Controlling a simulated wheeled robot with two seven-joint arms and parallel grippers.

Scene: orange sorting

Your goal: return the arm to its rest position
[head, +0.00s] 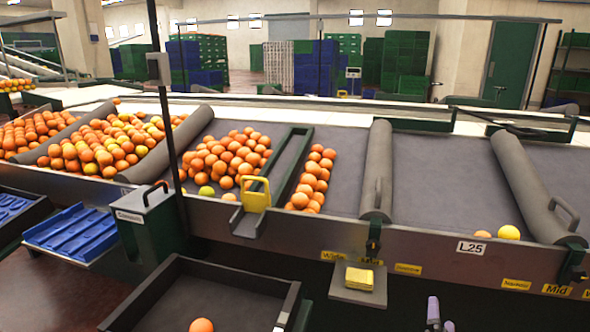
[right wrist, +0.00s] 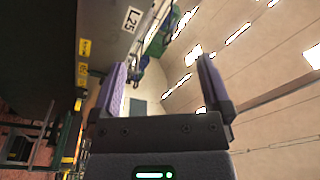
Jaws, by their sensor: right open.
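My right gripper (head: 440,318) shows at the bottom edge of the head view, right of the middle, with only its purple fingertips in sight. In the right wrist view the right gripper (right wrist: 163,82) has its two purple fingers spread wide with nothing between them. It is apart from the sorting line, in front of its metal edge. Most of the right arm is hidden below the picture. My left gripper is not in either view.
The sorting table (head: 345,165) carries several oranges (head: 215,160) in lanes split by grey rollers (head: 376,170). A dark tray (head: 240,297) with one orange (head: 201,325) stands at the front. A small shelf with a yellow block (head: 360,279) juts out left of my right gripper.

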